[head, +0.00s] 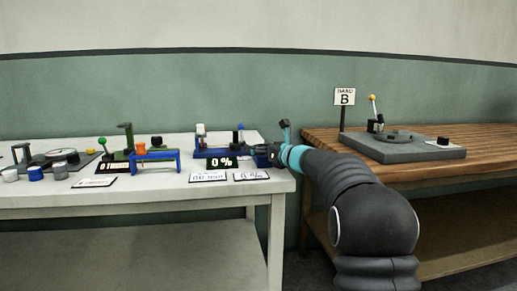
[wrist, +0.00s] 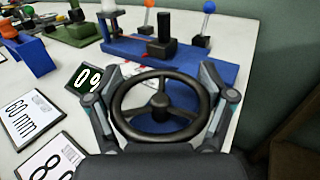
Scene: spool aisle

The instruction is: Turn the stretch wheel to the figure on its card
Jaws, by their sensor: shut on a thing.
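The stretch wheel (wrist: 160,101) is a black three-spoked handwheel at the front of a blue machine base (wrist: 200,65) in the wrist view. My gripper (wrist: 158,92) has a finger on each side of its rim and is shut on it. In the head view my gripper (head: 264,153) reaches the right end of the grey table, and hides the wheel. A small black display (head: 221,162) beside the wheel reads 0 %. Two white cards lie in front: one (head: 208,176) reads 60 mm, the other (head: 251,175) starts with 8 and is partly cut off in the wrist view.
Blue and orange parts (head: 155,158), a second display (head: 114,167) and several small cylinders stand left on the grey table (head: 150,203). A gap separates it from the wooden table (head: 480,140), which holds a grey turntable unit (head: 415,150) and a sign marked B (head: 345,97).

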